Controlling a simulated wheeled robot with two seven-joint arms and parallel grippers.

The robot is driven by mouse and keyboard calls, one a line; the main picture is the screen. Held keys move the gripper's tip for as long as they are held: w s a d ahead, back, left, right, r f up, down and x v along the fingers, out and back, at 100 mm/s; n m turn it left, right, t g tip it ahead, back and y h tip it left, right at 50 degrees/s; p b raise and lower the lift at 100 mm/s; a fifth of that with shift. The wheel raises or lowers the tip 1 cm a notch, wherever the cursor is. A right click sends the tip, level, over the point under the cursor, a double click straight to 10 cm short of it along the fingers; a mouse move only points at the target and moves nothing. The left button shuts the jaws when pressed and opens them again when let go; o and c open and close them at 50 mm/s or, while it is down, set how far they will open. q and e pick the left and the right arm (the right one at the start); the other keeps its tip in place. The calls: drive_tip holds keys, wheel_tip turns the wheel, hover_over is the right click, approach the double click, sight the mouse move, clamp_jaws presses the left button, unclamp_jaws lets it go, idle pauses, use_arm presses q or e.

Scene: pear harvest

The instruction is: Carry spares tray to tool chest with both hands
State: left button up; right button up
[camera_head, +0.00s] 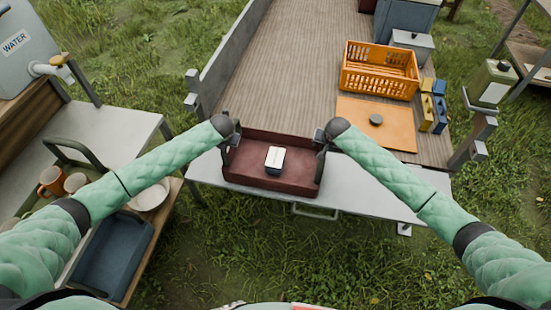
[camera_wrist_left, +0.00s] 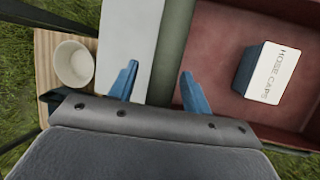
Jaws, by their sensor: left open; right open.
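The dark red spares tray (camera_head: 240,180) rests on the pale lowered tailgate (camera_head: 400,190). A small white-topped box (camera_head: 275,160) lies in it, labelled HOSE CAPS in the left wrist view (camera_wrist_left: 268,75). My left gripper (camera_head: 231,142) is at the tray's left side. A blue-grey chest (camera_head: 402,18), possibly the tool chest, stands at the back right.
An orange crate (camera_head: 380,90), an orange board (camera_head: 350,115) with a dark round piece, and yellow and blue items (camera_head: 428,110) occupy the right of the wooden bed (camera_head: 270,75). A side bench with mugs (camera_head: 52,180) stands left. The bed's left-middle is clear.

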use_arm(q)
drive_tip(key=shift+w+f, duration=0.1)
use_arm(e)
drive_tip(key=shift+w+f, duration=0.1)
drive_tip(key=shift+f, duration=0.05)
use_arm(q)
clamp_jaws()
use_arm(e)
clamp_jaws()
use_arm(q)
drive_tip(key=shift+r, duration=0.2)
use_arm(e)
drive_tip(key=shift+r, duration=0.2)
